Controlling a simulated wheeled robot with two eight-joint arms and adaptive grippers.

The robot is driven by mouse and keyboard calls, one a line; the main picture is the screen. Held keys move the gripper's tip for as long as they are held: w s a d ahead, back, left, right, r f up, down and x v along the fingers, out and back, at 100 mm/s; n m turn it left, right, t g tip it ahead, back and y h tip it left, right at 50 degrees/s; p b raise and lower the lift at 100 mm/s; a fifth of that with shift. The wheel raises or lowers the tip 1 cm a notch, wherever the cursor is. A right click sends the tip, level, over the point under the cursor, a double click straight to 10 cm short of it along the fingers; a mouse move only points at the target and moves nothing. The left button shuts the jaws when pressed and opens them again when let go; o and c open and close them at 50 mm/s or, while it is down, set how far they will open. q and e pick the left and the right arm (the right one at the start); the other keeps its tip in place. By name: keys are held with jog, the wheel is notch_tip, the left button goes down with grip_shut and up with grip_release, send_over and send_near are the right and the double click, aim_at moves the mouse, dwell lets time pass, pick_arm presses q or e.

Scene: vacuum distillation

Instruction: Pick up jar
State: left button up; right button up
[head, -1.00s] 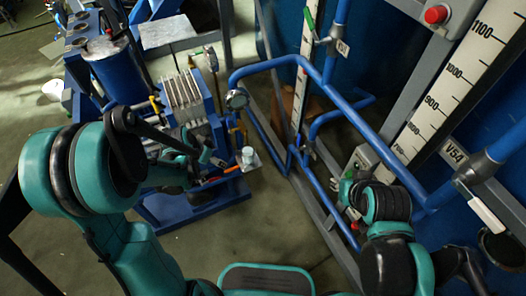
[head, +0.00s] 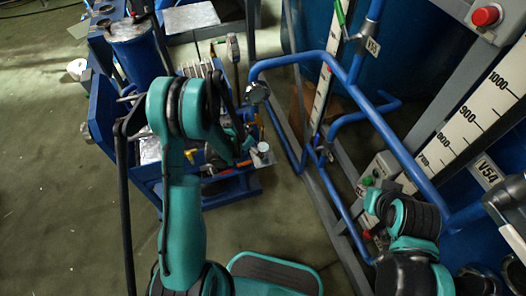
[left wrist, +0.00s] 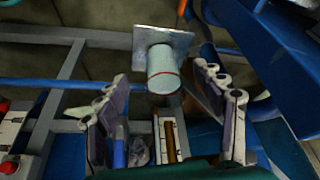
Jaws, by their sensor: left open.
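The jar (left wrist: 164,70), a pale whitish cylinder with a thin red ring, stands on a square grey plate (left wrist: 182,38) in the left wrist view. My left gripper (left wrist: 163,80) is open, one finger on each side of the jar, with gaps between; I cannot tell how far the fingertips are from it in depth. In the head view the jar (head: 263,147) is small, at the right end of the blue rig. My left arm hides most of the left gripper there. My right arm shows at the lower right, but its gripper is not in view.
A blue rig (head: 130,40) with a cylinder and tools stands behind my left arm. Floor (head: 60,180) is clear at left.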

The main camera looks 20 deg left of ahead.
aim_at(263, 143)
pick_arm(q)
jog(key=w+d, duration=0.1)
jog(key=w+b, duration=0.1)
jog(key=w+d+b, duration=0.1)
jog(key=w, duration=0.1)
jog(key=shift+d+f, duration=0.35)
jog(key=shift+f, duration=0.05)
jog(key=shift+w+f, duration=0.1)
jog(key=shift+f, duration=0.1)
grip_shut()
jog(key=shift+r, duration=0.1)
